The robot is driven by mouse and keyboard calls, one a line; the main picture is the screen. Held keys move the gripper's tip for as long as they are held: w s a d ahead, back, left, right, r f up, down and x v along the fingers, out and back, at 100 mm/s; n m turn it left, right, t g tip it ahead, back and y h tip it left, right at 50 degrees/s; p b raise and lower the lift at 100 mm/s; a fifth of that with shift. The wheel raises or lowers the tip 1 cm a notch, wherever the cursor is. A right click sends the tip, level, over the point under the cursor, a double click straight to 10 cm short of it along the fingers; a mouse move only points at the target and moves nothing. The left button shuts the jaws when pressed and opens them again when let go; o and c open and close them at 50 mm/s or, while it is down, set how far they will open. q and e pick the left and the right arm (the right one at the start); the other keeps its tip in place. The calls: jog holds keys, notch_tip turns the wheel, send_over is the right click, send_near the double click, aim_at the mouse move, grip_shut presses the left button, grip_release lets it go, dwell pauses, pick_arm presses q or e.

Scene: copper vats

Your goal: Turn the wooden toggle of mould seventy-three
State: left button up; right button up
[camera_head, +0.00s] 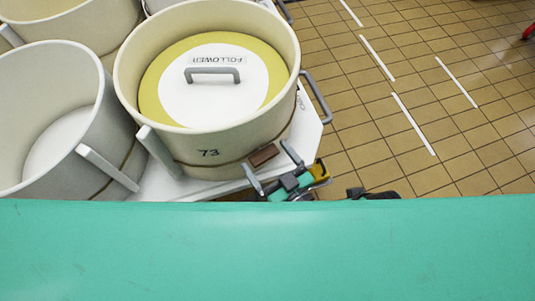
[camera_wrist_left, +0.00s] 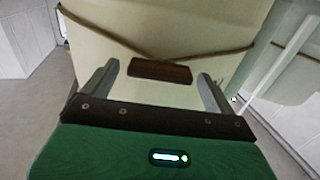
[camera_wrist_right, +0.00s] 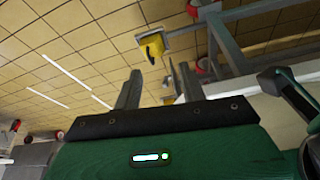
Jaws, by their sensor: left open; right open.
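Mould seventy-three (camera_head: 225,140) is a cream round tub with "73" on its side and a cord around it. Its brown wooden toggle (camera_head: 263,154) sits on the cord, to the right of the number. My left gripper (camera_head: 272,168) is open close to the toggle. In the left wrist view the toggle (camera_wrist_left: 160,71) lies crosswise between the two fingertips of my left gripper (camera_wrist_left: 158,78), with the tub wall behind it; I cannot tell whether they touch. My right gripper (camera_wrist_right: 157,88) is open and empty, facing the tiled floor and a trolley frame.
A yellow-rimmed white follower (camera_head: 215,78) with a grey handle sits inside the mould. Other cream tubs (camera_head: 60,120) stand at left. The white trolley top (camera_head: 308,130) has a grey handle (camera_head: 318,98) at its right. Tiled floor (camera_head: 450,130) is open at right.

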pick_arm(q)
jog(key=c, duration=1)
jog(key=shift+m, duration=0.3)
jog(key=shift+r+m+p, duration=0.1)
jog(key=shift+m+p, duration=0.35)
jog(key=shift+m, duration=0.05)
jog(key=m+p, duration=0.5)
jog(key=m, duration=0.4)
jog(key=shift+w+d+m, duration=0.1)
jog(key=shift+d+m, duration=0.05)
jog(key=shift+m, duration=0.25)
jog(key=m+p, duration=0.4)
jog(key=m, duration=0.2)
jog(key=shift+f, duration=0.2)
jog(key=shift+f+m, duration=0.1)
jog(key=shift+m, duration=0.3)
pick_arm(e)
jog(key=s+d+f+g, duration=0.1)
jog(key=s+f, duration=0.1)
jog(key=f, duration=1)
jog(key=s+d+f, duration=0.1)
jog(key=s+f, duration=0.2)
jog(key=f, duration=0.9)
jog(key=shift+s+f+g+h, duration=0.3)
jog(key=shift+g, duration=0.1)
